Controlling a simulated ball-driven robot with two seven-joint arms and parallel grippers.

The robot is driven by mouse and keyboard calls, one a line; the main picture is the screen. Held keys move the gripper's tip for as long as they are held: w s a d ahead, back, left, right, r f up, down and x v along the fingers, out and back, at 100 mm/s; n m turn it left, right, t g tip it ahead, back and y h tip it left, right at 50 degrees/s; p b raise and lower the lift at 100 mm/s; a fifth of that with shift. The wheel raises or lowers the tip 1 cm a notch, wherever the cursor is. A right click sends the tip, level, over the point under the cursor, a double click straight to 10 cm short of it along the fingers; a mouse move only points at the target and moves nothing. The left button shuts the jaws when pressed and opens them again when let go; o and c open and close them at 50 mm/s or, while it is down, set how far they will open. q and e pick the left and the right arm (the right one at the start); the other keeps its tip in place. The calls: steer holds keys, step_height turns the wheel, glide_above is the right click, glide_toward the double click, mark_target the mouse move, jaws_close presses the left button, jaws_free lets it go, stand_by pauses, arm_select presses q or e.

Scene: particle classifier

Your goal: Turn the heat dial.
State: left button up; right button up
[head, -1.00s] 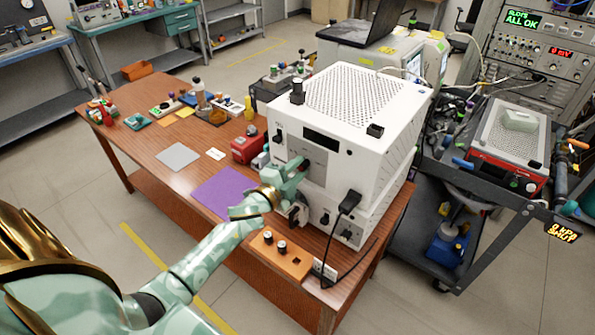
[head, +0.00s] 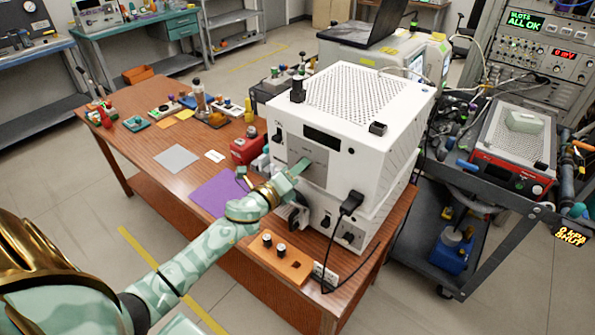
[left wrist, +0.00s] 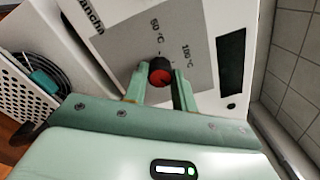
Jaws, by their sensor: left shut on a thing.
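The heat dial (left wrist: 161,71) is a small round knob with a red face and dark rim, on the grey panel of a white box-shaped unit (head: 371,161). In the left wrist view, the printed marks "60 °C" and "100 °C" stand beyond the dial on the panel. My left gripper (head: 300,169) is at the unit's front panel, and its fingers (left wrist: 160,84) stand one on each side of the dial, shut on it. In the head view the gripper hides the dial. My right gripper is in neither view.
An orange block with two black knobs (head: 287,262) and a white power strip (head: 324,275) lie on the table's front edge, below my left arm. A black plug and cable (head: 351,202) hang at the unit's right. A purple mat (head: 215,191) lies to the left.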

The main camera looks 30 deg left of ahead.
arm_select(q)
steer(key=shift+f+m, duration=0.15)
steer(key=shift+m, duration=0.85)
steer(key=o, duration=1)
steer(key=s+a+b, duration=0.1)
steer(key=s+b, duration=0.1)
steer(key=s, duration=1.4)
steer(key=shift+s+a, duration=0.15)
steer(key=shift+a, duration=0.05)
